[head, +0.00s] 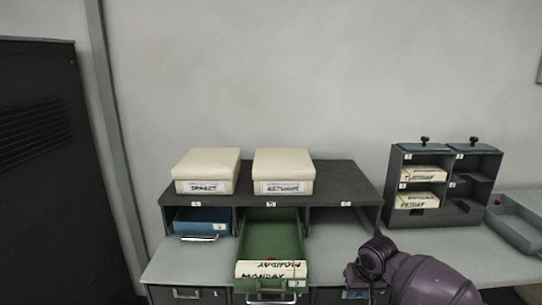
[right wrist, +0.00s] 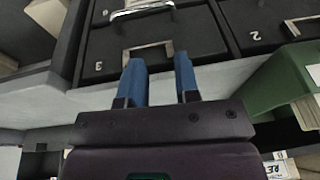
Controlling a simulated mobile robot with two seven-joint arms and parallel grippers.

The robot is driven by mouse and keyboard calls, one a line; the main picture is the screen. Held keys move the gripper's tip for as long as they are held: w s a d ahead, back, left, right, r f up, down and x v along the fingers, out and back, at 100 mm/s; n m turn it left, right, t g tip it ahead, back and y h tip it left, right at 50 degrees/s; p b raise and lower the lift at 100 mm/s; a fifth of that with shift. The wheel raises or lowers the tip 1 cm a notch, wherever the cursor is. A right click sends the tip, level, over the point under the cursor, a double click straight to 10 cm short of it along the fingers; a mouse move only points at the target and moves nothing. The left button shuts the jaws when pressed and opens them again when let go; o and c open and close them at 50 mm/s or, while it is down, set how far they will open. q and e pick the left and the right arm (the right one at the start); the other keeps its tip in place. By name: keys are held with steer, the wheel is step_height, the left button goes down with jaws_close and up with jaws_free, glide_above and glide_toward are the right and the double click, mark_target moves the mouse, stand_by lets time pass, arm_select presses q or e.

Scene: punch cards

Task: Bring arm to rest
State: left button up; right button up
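My right arm's purple links (head: 425,280) enter the head view at the lower right, in front of the desk, and the fingers are hidden there. In the right wrist view my right gripper (right wrist: 158,82) shows two blue fingers apart with nothing between them. Beyond the fingers is a dark drawer front (right wrist: 150,50) with a label holder and metal handle; I cannot tell whether they touch it. My left gripper is in neither view.
An open green drawer (head: 270,240) with cards marked Monday juts out from the shelf unit (head: 335,172). Two cream boxes stand on top. A blue drawer (head: 202,221) sits left. A grey card rack (head: 442,213) and tray (head: 515,228) stand right.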

steer(key=s+d+f+n+t, duration=0.1)
steer(key=s+d+f+t, duration=0.1)
steer(key=s+d+f, duration=0.35)
steer(key=s+d+f+n+t, duration=0.1)
steer(key=s+d+f+t, duration=0.15)
steer(key=s+f, duration=0.45)
steer(key=s+d+r+n+t, duration=0.1)
steer(key=s+d, duration=0.2)
steer(key=s, duration=0.4)
steer(key=s+d+r+n+t+h, duration=0.1)
steer(key=s+d+n+t, duration=0.15)
steer(key=s, duration=0.35)
steer(key=s+d+r+n, duration=0.1)
steer(key=s+d, duration=0.2)
steer(key=s, duration=0.4)
steer(key=w+a+f+m+t, duration=0.1)
steer(key=a+m, duration=0.4)
steer(key=a, duration=0.6)
steer(key=shift+w+a, duration=0.4)
steer(key=shift+f+m, duration=0.1)
steer(key=shift+m, duration=0.15)
